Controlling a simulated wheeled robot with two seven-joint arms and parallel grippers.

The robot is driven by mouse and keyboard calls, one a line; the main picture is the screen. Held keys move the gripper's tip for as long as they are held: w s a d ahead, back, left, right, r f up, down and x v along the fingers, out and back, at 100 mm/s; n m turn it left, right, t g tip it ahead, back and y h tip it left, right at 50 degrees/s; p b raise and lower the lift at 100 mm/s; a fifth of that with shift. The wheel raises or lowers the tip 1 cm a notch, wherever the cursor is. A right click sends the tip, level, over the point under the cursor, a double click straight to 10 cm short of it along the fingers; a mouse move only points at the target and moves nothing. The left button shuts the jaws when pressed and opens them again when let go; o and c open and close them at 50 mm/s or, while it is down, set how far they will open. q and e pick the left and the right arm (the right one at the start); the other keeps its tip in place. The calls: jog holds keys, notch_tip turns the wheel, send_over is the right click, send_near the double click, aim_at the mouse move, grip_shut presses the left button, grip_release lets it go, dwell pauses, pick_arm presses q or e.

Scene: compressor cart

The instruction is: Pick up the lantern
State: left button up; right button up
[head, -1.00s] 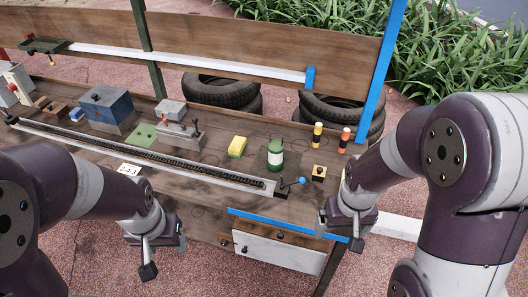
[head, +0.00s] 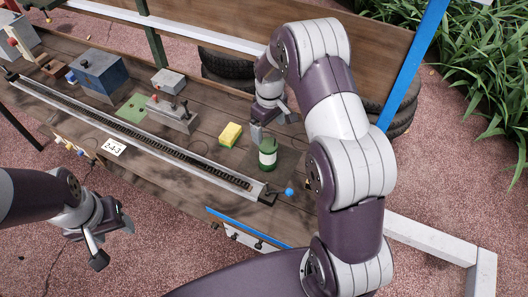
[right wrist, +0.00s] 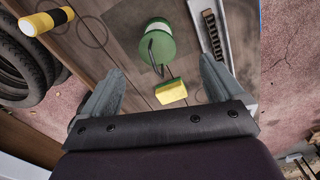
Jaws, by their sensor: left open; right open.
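The lantern is a green cylinder with a white band (head: 267,154). It stands on the wooden cart top near the right end of the chain rail. My right gripper (head: 273,122) is open just behind it, with one fingertip close to its top. In the right wrist view the lantern (right wrist: 153,38), with a thin dark handle, lies ahead of and between the open fingers (right wrist: 160,82); I see no grip on it. My left gripper (head: 113,243) is open and empty, off the cart's front edge at the lower left.
A yellow-green sponge (head: 230,134) sits left of the lantern. The chain rail (head: 150,138) runs along the front. A grey metal fixture (head: 172,115) and blue box (head: 97,72) stand further left. A yellow-black cylinder (right wrist: 47,20) shows in the wrist view.

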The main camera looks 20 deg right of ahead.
aim_at(268, 143)
jog(key=f, duration=0.1)
jog(key=f+p, duration=0.1)
jog(key=f, duration=0.1)
jog(key=w+d+f, duration=0.1)
jog(key=shift+f, duration=0.15)
jog(key=f, duration=0.1)
jog(key=a+f+p, duration=0.1)
jog(key=f, duration=0.1)
jog(key=shift+s+f+p, duration=0.2)
jog(key=shift+f+p, duration=0.1)
jog(key=shift+w+d+f, duration=0.15)
jog(key=shift+f, duration=0.05)
jog(key=c, duration=0.7)
pick_arm(q)
jog(key=r, duration=0.2)
jog(key=shift+w+d+r, duration=0.35)
jog(key=shift+d+r, duration=0.05)
pick_arm(e)
jog(key=shift+r, duration=0.1)
grip_shut()
